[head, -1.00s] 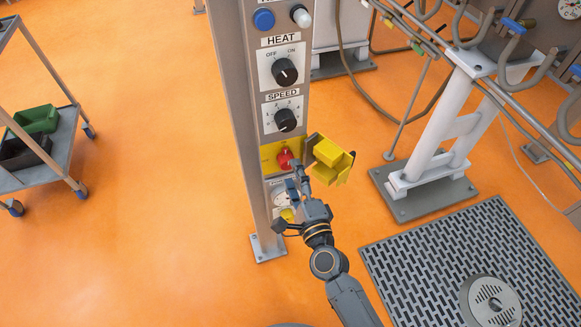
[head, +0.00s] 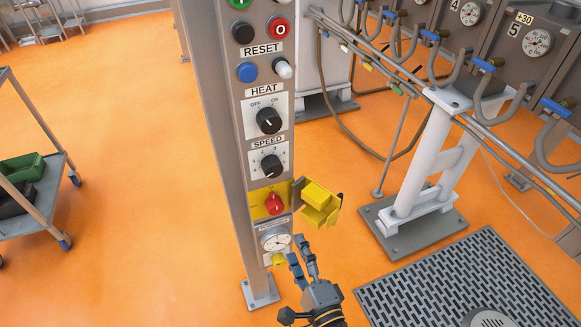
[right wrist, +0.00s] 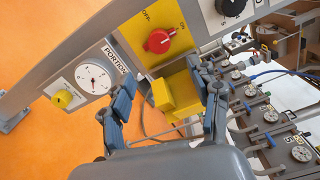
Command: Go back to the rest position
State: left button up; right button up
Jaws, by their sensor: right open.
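My right gripper (head: 304,262) is open and empty, low in the head view, just below and right of the red knob and close to the panel's lower end. In the right wrist view its two fingers (right wrist: 165,105) stand wide apart with nothing between their tips. The red knob (head: 273,204) sits on a yellow plate on the panel post; it also shows in the right wrist view (right wrist: 158,41). A yellow cover (head: 318,203) stands swung out to the right of the knob. My left gripper is in neither view.
The panel post (head: 213,150) carries the HEAT dial (head: 268,120), the SPEED dial (head: 271,165), buttons and a gauge (head: 275,240). A white stand (head: 425,165) with hooks and pipes is at right. A floor grate (head: 450,285) lies lower right. A trolley (head: 45,200) stands left, with open orange floor between.

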jog(key=s+d+f+n+g+h+p, duration=0.1)
jog(key=s+d+f+n+g, duration=0.2)
jog(key=f, duration=0.7)
jog(key=s+d+f+n+g+p, duration=0.1)
jog(key=s+d+f+n+g, duration=0.25)
jog(key=f, duration=0.55)
jog(key=s+d+f+n+g+h+p, duration=0.15)
jog(key=s+f+n, duration=0.3)
jog(key=f, duration=0.55)
jog(key=s+d+f+n+g+h+p, duration=0.1)
jog(key=s+d+f+n+g, duration=0.3)
jog(key=s, duration=0.7)
jog(key=s+d+f+n+g+h+p, duration=0.1)
jog(key=s+d+f+n+g+h, duration=0.1)
jog(key=s+d+f+n+g, duration=0.2)
jog(key=s+d+f, duration=0.3)
jog(key=s+f, duration=0.1)
jog(key=s, duration=0.4)
jog(key=shift+d+f, duration=0.2)
jog(key=shift+f, duration=0.2)
